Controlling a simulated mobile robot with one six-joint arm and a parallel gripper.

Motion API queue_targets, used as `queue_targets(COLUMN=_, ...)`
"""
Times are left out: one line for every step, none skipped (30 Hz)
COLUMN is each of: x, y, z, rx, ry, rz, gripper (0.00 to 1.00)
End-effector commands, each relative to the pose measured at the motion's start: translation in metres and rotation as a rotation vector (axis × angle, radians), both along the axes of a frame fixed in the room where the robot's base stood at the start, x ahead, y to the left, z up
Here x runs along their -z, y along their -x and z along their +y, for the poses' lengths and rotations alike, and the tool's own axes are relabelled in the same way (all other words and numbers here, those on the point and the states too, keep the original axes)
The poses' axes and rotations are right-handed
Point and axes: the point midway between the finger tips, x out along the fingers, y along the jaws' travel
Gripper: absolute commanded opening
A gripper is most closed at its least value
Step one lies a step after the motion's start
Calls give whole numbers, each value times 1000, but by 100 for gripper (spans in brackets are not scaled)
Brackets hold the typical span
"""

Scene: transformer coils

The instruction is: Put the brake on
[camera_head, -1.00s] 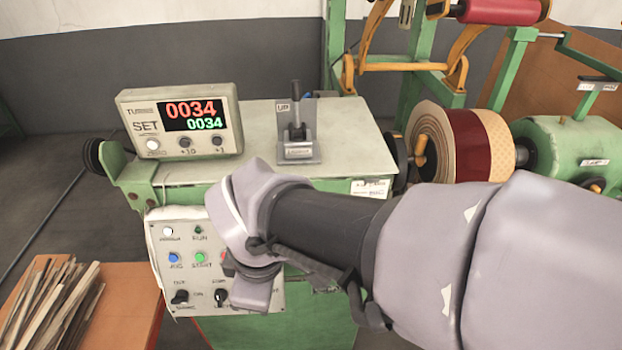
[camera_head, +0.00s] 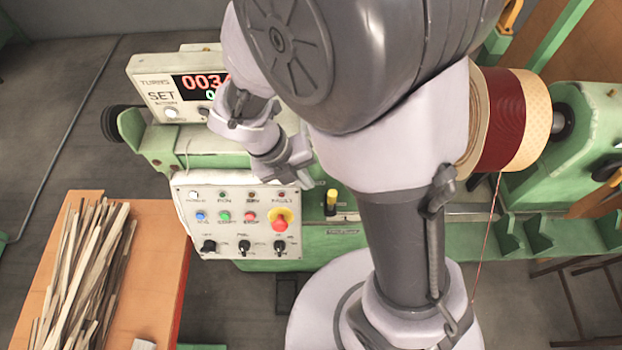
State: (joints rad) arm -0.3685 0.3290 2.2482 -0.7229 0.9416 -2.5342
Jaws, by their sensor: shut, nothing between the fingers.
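The grey-white control panel (camera_head: 184,225) is on the front of the green machine, with lamps on top, push buttons below and a row of black selector knobs (camera_head: 244,247) at the bottom. A red mushroom button on a yellow collar (camera_head: 280,221) is at its right side. A yellow-topped lever (camera_head: 331,199) stands upright just right of the panel. I cannot tell which control is the brake; the small labels are unreadable. My gripper (camera_head: 302,180) is shut and empty, close to the panel's upper right edge. Contact cannot be told. My arm hides much of the machine top.
A counter box (camera_head: 150,84) stands at the back left, its display partly covered by my arm. A coil (camera_head: 525,119) is on the winder at right. An orange table (camera_head: 160,290) with wooden strips (camera_head: 90,265) is at front left. Bare floor lies beyond it.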

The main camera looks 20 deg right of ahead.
Motion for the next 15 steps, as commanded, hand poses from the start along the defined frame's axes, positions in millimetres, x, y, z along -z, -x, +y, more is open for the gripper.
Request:
queue_targets(x=12, y=1, z=-3, rx=0, ry=1, rz=3, gripper=0)
queue_targets(x=18, y=2, z=-6, rx=1, ry=1, rz=4, gripper=0)
queue_targets(x=27, y=2, z=-9, rx=2, ry=1, rz=3, gripper=0)
queue_targets(x=33, y=2, z=-11, rx=2, ry=0, rz=3, gripper=0)
queue_targets(x=39, y=3, z=-14, rx=2, ry=1, rz=3, gripper=0)
queue_targets(x=46, y=3, z=-17, rx=1, ry=1, rz=4, gripper=0)
queue_targets(x=52, y=3, z=-19, rx=1, ry=1, rz=3, gripper=0)
queue_targets(x=57, y=3, z=-21, rx=2, ry=0, rz=2, gripper=0)
queue_targets(x=63, y=4, z=-23, rx=3, ry=-1, rz=2, gripper=0)
queue_targets(x=67, y=4, z=-25, rx=3, ry=0, rz=2, gripper=0)
queue_targets(x=70, y=4, z=-26, rx=1, ry=0, rz=3, gripper=0)
queue_targets(x=74, y=4, z=-28, rx=1, ry=0, rz=2, gripper=0)
queue_targets(x=76, y=4, z=-29, rx=2, ry=0, rz=1, gripper=0)
queue_targets(x=78, y=4, z=-30, rx=2, ry=0, rz=1, gripper=0)
queue_targets(x=80, y=4, z=-31, rx=2, ry=-1, rz=0, gripper=0)
